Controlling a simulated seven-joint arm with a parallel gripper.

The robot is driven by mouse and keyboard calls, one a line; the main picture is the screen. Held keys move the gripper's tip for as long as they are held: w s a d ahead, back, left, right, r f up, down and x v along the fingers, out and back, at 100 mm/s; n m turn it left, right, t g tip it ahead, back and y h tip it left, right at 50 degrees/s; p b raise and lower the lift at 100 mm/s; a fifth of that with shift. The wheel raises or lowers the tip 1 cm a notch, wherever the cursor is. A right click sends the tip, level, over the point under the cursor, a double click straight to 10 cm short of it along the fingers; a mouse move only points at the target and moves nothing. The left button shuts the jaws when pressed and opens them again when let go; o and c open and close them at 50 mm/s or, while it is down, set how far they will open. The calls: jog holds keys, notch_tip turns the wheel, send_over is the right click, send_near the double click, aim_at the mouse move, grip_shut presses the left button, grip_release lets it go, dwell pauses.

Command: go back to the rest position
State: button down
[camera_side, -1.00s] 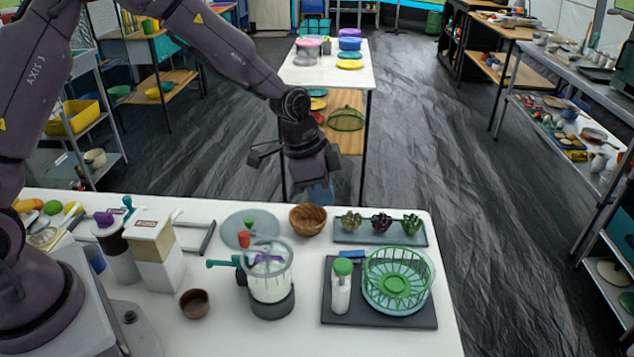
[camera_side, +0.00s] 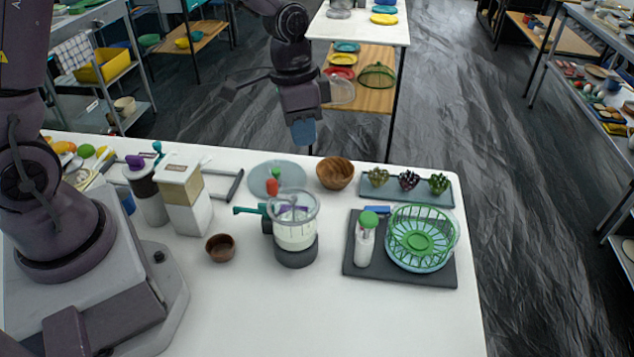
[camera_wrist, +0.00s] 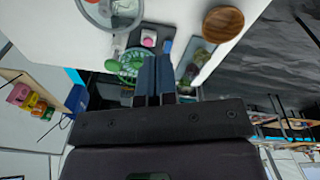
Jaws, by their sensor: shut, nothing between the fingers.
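My gripper (camera_side: 303,138) hangs above the back edge of the white table (camera_side: 250,300), pointing down, its blue fingertips together and empty. In the side view it is above and behind the round grey-blue plate (camera_side: 262,178) and the wooden bowl (camera_side: 335,173), apart from both. In the wrist view my gripper (camera_wrist: 155,62) shows its fingers side by side with nothing held between them.
On the table stand a clear-topped processor (camera_side: 295,235), a small brown bowl (camera_side: 221,247), two dispensers, a green basket (camera_side: 420,240) and a white bottle (camera_side: 365,245) on a dark board (camera_side: 400,277). A blue-grey tray (camera_side: 410,198) holds three small plants. Air around my gripper is clear.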

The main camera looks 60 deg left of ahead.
jog(key=s+a+r+n+t+y, duration=0.1)
jog(key=s+r+n+t, duration=0.3)
jog(key=s+r, duration=1)
jog(key=s+a, duration=0.1)
jog(key=s, duration=0.2)
jog(key=shift+a+r+n, duration=0.2)
jog(key=shift+r+n, duration=0.05)
jog(key=shift+n, duration=0.15)
jog(key=c, duration=1.7)
grip_release()
jog(key=shift+r+t, duration=0.3)
jog(key=shift+r, duration=0.05)
jog(key=o, duration=0.4)
jog(key=shift+a, duration=0.1)
jog(key=shift+o, duration=1.3)
jog(key=w+a+f+g+y, duration=0.1)
jog(key=w+f+g, duration=0.2)
jog(key=f, duration=0.3)
jog(key=shift+w+a+g, duration=0.3)
jog(key=shift+w, duration=0.45)
jog(key=m+t+h, duration=0.1)
jog(key=m+h, duration=0.3)
jog(key=m, duration=0.5)
send_near(372, 208)
jog(key=x, duration=0.8)
jog(key=shift+f, duration=0.1)
